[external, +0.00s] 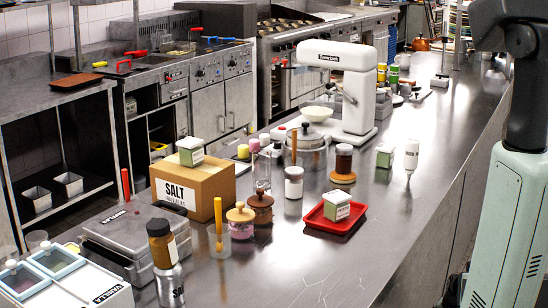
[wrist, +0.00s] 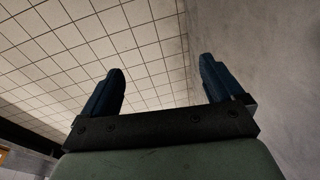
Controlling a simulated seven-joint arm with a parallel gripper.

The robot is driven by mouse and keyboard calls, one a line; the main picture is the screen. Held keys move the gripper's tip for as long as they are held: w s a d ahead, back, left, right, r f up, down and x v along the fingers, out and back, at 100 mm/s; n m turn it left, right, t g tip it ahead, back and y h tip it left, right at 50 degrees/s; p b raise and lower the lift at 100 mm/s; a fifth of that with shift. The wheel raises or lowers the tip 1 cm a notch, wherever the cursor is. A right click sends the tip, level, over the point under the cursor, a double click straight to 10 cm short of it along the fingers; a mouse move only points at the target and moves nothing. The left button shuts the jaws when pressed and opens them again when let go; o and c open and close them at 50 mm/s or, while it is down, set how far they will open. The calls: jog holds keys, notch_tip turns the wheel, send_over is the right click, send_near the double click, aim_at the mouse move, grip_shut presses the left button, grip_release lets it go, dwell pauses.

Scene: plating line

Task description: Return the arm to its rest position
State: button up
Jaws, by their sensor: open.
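My gripper (wrist: 158,90) shows in the wrist view with its two dark blue fingers spread wide apart. Nothing is between them. Behind the fingers are only a tiled ceiling (wrist: 150,40) and a plain grey wall (wrist: 265,60), so the wrist camera faces upward, away from the counter. In the external view my arm stands at the right edge, folded upright, and my gripper is out of frame there.
The steel counter (external: 400,215) holds a red tray (external: 318,222) with a small labelled box (external: 337,205) on it, a cardboard salt box (external: 208,187), a white stand mixer (external: 335,88), several jars and a container bin (external: 60,275). The counter's right front part is clear.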

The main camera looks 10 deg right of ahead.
jog(key=s+a+f+n+g, duration=0.2)
jog(key=s+a, duration=0.4)
jog(key=s, duration=0.3)
jog(key=s+a+f+n+g, duration=0.2)
jog(key=s+a, duration=0.4)
jog(key=s, duration=0.3)
jog(key=s+a+f+n+g, duration=0.2)
jog(key=s+a+n+g, duration=0.2)
jog(key=s, duration=0.5)
jog(key=shift+a+f+n+y, duration=0.3)
jog(key=shift+a+n, duration=0.3)
jog(key=shift+a, duration=0.55)
